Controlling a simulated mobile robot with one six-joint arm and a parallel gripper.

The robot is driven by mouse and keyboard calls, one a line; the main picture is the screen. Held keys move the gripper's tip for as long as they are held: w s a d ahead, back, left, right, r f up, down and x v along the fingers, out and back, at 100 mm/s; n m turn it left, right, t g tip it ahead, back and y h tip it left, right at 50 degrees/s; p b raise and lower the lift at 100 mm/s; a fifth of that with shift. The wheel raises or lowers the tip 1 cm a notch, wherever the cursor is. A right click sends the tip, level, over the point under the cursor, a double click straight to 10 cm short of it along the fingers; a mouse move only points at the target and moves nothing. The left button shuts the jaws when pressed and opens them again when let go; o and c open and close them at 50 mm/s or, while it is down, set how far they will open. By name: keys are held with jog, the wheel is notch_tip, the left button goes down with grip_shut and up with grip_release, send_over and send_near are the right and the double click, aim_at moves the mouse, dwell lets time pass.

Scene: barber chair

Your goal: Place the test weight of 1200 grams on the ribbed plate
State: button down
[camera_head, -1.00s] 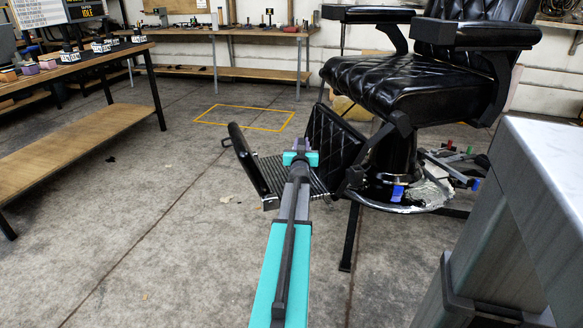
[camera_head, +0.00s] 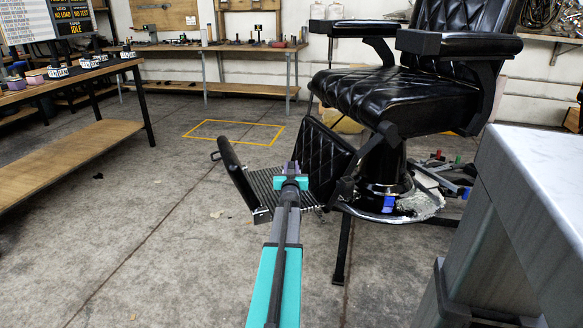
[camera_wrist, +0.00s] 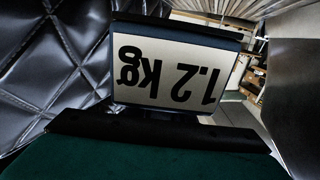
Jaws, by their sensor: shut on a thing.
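The test weight (camera_wrist: 172,75) fills the middle of the wrist view. Its pale label reads "1.2 kg" upside down. My gripper (camera_head: 290,178) is shut on it. In the head view my own arm hides the weight. The ribbed plate (camera_head: 262,186) is the dark grooved footrest of the black barber chair. My gripper appears in front of or above its right part in the head view. The gap between weight and plate cannot be judged, nor whether they touch.
The footrest has a padded bar (camera_head: 242,178) on its left and a quilted panel (camera_head: 327,160) on its right. The black chair seat (camera_head: 395,95) overhangs at right. A grey cabinet (camera_head: 520,200) stands at near right. The floor at left is open.

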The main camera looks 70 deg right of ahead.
jog(key=shift+f+b, duration=0.6)
jog(key=shift+f, duration=1.6)
jog(key=c, duration=2)
grip_release()
jog(key=shift+f, duration=0.3)
jog(key=o, duration=0.5)
jog(key=shift+a+r, duration=0.1)
jog(key=shift+r, duration=0.1)
jog(key=shift+p+v, duration=0.85)
jog(key=shift+v, duration=5.1)
jog(key=shift+r, duration=0.1)
